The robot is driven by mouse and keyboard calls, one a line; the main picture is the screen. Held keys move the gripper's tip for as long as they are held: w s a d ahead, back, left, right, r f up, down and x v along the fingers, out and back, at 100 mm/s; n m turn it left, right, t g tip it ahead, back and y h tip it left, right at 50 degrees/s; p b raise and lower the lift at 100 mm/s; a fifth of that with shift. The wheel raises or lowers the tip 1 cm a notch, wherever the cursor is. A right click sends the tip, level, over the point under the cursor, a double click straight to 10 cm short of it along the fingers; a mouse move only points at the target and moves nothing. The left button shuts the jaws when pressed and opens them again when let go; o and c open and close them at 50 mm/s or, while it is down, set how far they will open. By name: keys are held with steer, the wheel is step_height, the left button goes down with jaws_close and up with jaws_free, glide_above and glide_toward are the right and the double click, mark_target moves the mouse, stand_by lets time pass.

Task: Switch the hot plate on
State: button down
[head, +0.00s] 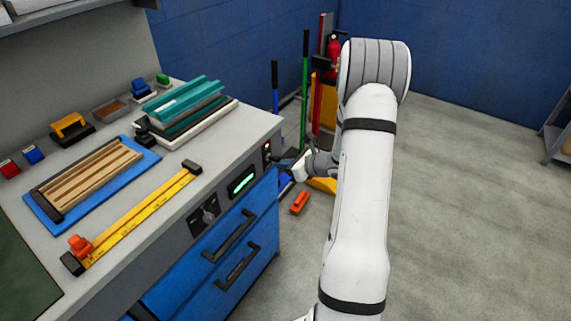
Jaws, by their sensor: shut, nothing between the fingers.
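The bench front carries a dark control panel with a knob (208,211), a lit green display (242,182) and a small dark switch plate with red on it (266,149) near the right corner. I cannot tell for sure which surface is the hot plate. My gripper (299,168) is shut and empty, just right of the bench's front corner, close to the switch plate and seemingly apart from it. My wrist partly hides the gripper, and the fingertips are small in view.
On the bench (165,225) lie a blue tray with wooden strips (92,178), a yellow bar clamp (140,215) and a stack of teal and white panels (185,112). Blue drawers (262,215) with dark handles are below. An orange block (299,203) lies on the floor.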

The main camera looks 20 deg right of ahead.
step_height(320, 180, down, 4)
steer(key=f+b, duration=0.1)
steer(key=b, duration=0.3)
steer(key=r+p+v, duration=0.1)
steer(key=v, duration=1)
steer(key=shift+a+r, duration=0.2)
steer(key=shift+r, duration=0.15)
steer(key=shift+w, duration=0.15)
steer(key=s+a+r+n+g+p, duration=0.3)
steer(key=s+a+r+n+g, duration=0.15)
steer(key=a+r+n, duration=0.35)
steer(key=s+a+r+n+g+p, duration=0.3)
steer(key=s+a+r+n, duration=0.3)
steer(key=a, duration=0.3)
steer(key=s+a+r+n+h+p, duration=0.1)
steer(key=s+r+n+h+p, duration=0.3)
steer(key=n, duration=1.1)
steer(key=s+r+h, duration=0.3)
steer(key=s+r, duration=0.3)
steer(key=shift+s+a+p, duration=0.3)
steer(key=shift+p, duration=0.05)
